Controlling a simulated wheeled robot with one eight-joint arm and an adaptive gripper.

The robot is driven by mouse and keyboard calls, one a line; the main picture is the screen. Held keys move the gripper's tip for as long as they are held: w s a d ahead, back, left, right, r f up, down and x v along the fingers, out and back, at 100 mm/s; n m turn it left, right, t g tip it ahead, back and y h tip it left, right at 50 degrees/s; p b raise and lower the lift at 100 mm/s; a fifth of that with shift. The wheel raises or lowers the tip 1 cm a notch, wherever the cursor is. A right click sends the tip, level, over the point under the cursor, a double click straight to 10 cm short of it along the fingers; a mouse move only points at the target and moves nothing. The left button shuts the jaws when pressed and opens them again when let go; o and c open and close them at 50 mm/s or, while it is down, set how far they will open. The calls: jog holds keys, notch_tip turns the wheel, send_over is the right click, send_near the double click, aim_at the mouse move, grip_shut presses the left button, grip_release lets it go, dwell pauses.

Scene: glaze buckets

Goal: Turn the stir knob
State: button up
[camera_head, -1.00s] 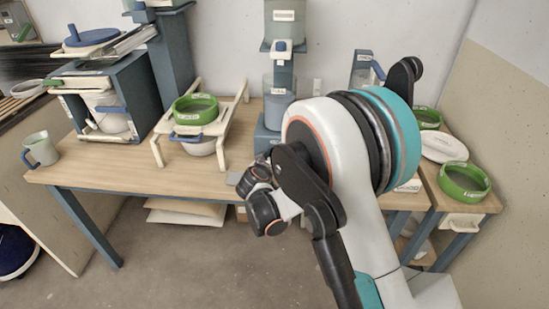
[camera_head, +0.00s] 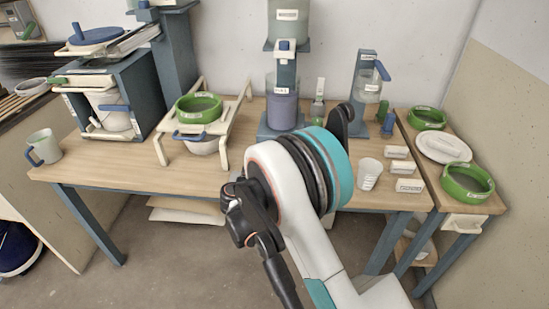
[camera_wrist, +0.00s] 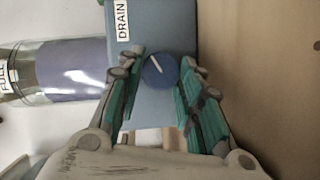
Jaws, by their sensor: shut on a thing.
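In the wrist view, a round blue knob (camera_wrist: 160,71) with a slanted white pointer line sits on a blue-grey block (camera_wrist: 160,22) marked DRAIN. My gripper (camera_wrist: 160,85) is shut on the knob, with its green-padded fingers on either side. No label naming the knob is readable. A clear cylinder of purple liquid (camera_wrist: 70,72) lies left of the block in that view, with a FULL label. In the head view, this purple cylinder (camera_head: 282,108) stands at the table's middle on a blue base. My arm hides the gripper and knob there.
A green-rimmed sieve (camera_head: 198,107) rests on a cream rack to the left. A white cup (camera_head: 369,174) and small label blocks (camera_head: 404,167) stand right of my arm. Green rings (camera_head: 467,181) lie on the right side table.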

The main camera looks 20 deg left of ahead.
jog(key=shift+f+n+t, duration=0.15)
jog(key=shift+n+t, duration=0.25)
jog(key=shift+n, duration=0.3)
jog(key=o, duration=1.1)
jog(key=s, duration=0.4)
jog(key=s+a, duration=0.1)
jog(key=s, duration=0.3)
jog(key=s+a, duration=0.1)
jog(key=s, duration=0.3)
jog(key=shift+a+r, duration=0.1)
jog(key=shift+r, duration=0.25)
jog(key=shift+w, duration=0.1)
